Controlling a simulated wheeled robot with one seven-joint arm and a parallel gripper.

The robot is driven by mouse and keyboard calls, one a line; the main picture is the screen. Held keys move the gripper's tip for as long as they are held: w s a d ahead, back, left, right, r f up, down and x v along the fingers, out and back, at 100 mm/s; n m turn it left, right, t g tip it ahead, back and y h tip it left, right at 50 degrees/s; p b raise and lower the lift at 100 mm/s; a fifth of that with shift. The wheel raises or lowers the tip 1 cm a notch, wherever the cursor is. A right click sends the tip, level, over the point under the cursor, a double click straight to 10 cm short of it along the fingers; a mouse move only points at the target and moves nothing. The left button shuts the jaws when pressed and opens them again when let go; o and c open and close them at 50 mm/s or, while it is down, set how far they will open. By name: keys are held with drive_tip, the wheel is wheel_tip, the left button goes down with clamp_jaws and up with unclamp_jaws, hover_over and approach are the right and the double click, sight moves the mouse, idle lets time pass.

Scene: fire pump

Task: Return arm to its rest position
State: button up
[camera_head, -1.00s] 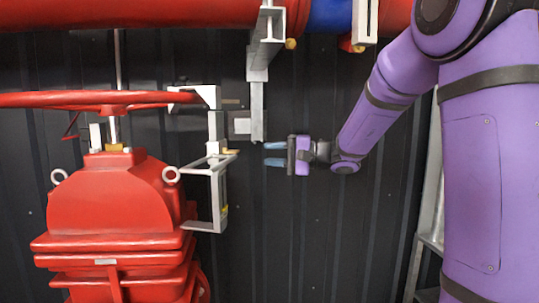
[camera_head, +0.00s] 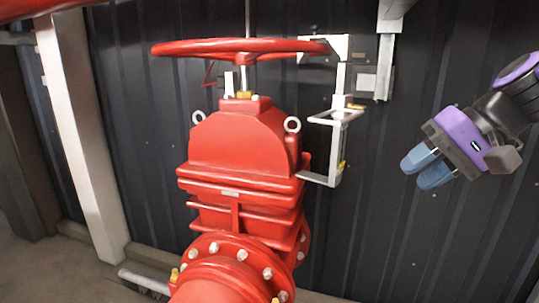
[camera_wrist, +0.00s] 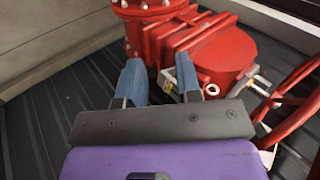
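My gripper (camera_head: 427,168) is at the right of the head view, pointing down and to the left. Its two blue fingers are apart with nothing between them; the wrist view shows the open gap (camera_wrist: 160,88). It is clear of the red valve (camera_head: 245,150), which stands left of it in the head view. Of my arm, only the purple wrist part shows at the right edge; the rest is out of the frame. The wrist view also shows red valve parts (camera_wrist: 215,50) beyond the fingers.
A red handwheel (camera_head: 205,47) tops the valve, with a grey metal bracket (camera_head: 333,150) at its right side. A hanging grey strut (camera_head: 384,65) is between bracket and gripper. A pale post (camera_head: 85,140) stands at left. Dark ribbed wall (camera_head: 400,240) lies behind.

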drive_tip(key=s+d+f+n+t+h, duration=0.2)
drive_tip(key=s+d+h, duration=0.4)
drive_tip(key=s, duration=0.4)
drive_tip(key=shift+f+h, duration=0.15)
drive_tip(key=shift+h, duration=0.65)
